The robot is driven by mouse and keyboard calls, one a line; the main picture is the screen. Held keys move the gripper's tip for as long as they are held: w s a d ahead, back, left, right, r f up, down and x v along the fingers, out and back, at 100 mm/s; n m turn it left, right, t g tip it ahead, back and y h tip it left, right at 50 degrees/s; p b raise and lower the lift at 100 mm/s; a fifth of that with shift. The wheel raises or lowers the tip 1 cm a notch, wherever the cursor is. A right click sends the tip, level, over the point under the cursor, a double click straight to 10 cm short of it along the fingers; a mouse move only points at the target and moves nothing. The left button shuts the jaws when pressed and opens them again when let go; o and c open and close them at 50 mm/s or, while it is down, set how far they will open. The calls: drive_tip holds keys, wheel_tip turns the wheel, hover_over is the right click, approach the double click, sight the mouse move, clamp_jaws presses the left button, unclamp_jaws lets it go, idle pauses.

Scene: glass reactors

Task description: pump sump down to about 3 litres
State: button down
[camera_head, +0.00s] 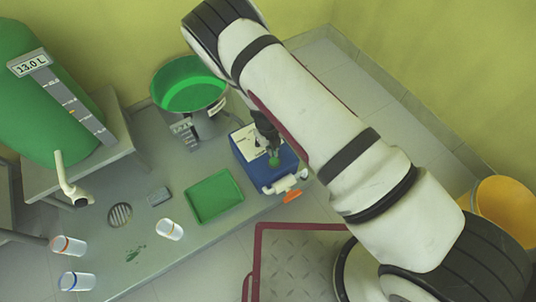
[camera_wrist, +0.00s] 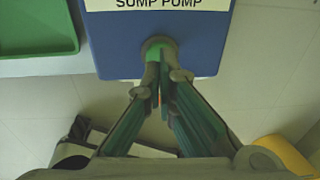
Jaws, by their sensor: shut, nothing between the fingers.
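A blue box, the pump (camera_head: 283,176), stands right of centre on the grey bench; the wrist view reads SUMP PUMP on its white label (camera_wrist: 160,4). A round green button (camera_wrist: 158,47) in a grey collar sits on the box below the label. My gripper (camera_head: 271,150) points down at this button. In the wrist view its fingertips (camera_wrist: 164,76) are together and empty, at or just over the button; I cannot tell whether they touch it.
A green tank (camera_head: 28,110) marked 13.0 L stands on a raised stand at left, with a white spout (camera_head: 68,182). A yellow bucket (camera_head: 506,208) is at right.

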wheel_tip(320, 180, up, 9)
drive_tip(key=p, duration=0.3)
drive_tip(key=shift+w+a+f, duration=0.15)
drive_tip(key=shift+w+a, duration=0.05)
drive_tip(key=shift+a, duration=0.25)
drive_tip(key=shift+d, duration=0.1)
idle(1.1)
